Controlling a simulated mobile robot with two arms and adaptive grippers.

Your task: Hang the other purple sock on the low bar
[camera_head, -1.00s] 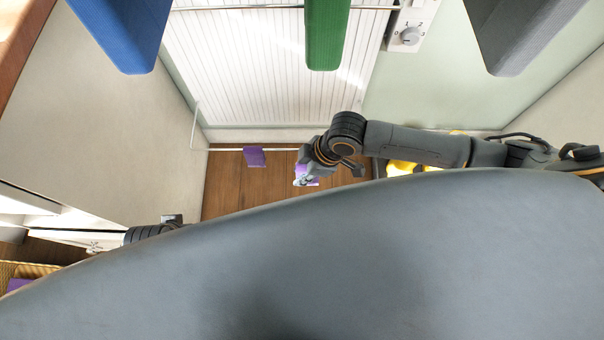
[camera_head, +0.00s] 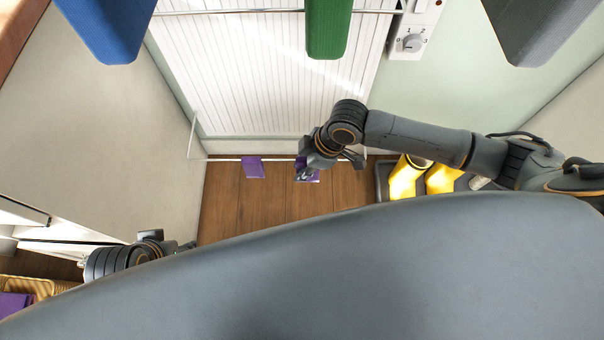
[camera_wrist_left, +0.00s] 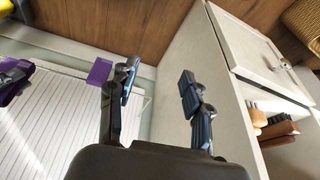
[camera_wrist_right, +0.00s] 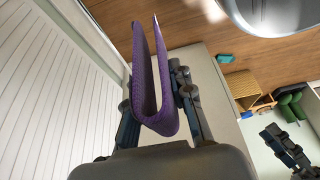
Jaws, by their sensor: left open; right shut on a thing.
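One purple sock (camera_head: 254,168) hangs over the low white bar (camera_head: 228,160) in front of the radiator. It also shows in the left wrist view (camera_wrist_left: 99,71). My right gripper (camera_head: 308,173) is shut on the other purple sock (camera_wrist_right: 158,95), to the right of the hanging one at about the bar's height. In the right wrist view this sock is folded into a U, with its two ends pointing away from the gripper. I cannot tell whether it touches the bar. My left gripper (camera_wrist_left: 158,78) is open and empty, low at the left in the head view.
The white radiator (camera_head: 270,90) stands behind the bar. Blue (camera_head: 112,25), green (camera_head: 328,28) and grey (camera_head: 535,30) pieces hang above. Yellow boots (camera_head: 403,180) stand on a tray at the right. A wicker basket (camera_head: 40,287) with purple cloth (camera_head: 15,303) is at lower left.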

